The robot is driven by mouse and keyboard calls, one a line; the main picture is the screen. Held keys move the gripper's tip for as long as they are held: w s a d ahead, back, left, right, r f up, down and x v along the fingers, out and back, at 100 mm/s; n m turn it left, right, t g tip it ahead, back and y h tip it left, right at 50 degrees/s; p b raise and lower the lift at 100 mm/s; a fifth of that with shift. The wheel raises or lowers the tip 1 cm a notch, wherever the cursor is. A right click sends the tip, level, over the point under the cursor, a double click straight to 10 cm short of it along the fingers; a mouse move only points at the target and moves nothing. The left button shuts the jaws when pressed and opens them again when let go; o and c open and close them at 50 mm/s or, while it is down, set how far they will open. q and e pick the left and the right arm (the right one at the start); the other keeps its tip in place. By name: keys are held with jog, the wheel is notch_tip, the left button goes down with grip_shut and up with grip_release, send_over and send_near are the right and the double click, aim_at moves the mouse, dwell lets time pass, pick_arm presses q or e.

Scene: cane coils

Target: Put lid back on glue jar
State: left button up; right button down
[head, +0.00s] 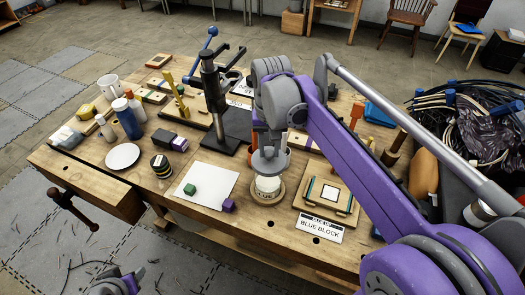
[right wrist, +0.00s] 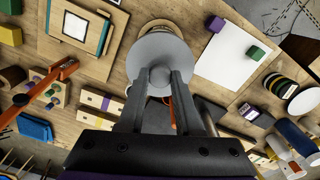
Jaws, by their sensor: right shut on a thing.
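The glue jar (head: 268,187) is a pale jar marked "GLUE", standing upright on a round wooden base at the front middle of the bench. My right gripper (head: 269,150) points down over it, shut on the knob of the grey round lid (head: 258,166). The lid is roughly level and right over the jar's mouth; I cannot tell whether it touches the rim. In the right wrist view the lid (right wrist: 150,50) hides most of the jar, and the fingers (right wrist: 161,78) close on its knob. My left gripper is out of view; only a bit of my left arm shows at the bottom.
A white sheet (head: 212,181) with green (head: 190,189) and purple (head: 228,205) blocks lies left of the jar. A wooden tray (head: 312,200) and a "BLUE BLOCK" card (head: 320,228) lie right. A black-based stand (head: 213,100) rises behind.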

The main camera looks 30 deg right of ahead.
aim_at(269, 161)
jog(key=shift+w+f, duration=0.1)
jog(key=shift+f, duration=0.65)
jog(key=f+b, duration=0.2)
jog(key=f, duration=0.1)
jog(key=shift+s+f, duration=0.2)
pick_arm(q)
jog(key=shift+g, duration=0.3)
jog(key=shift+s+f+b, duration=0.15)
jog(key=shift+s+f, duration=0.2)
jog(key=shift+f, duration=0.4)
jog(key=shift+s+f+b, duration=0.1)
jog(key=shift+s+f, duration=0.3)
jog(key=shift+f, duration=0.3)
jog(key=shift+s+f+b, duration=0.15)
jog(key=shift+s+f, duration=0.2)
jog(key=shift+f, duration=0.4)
pick_arm(e)
jog(key=shift+w+f, duration=0.1)
jog(key=shift+f, duration=0.55)
jog(key=shift+f, duration=0.15)
jog(key=shift+c, duration=0.2)
grip_release()
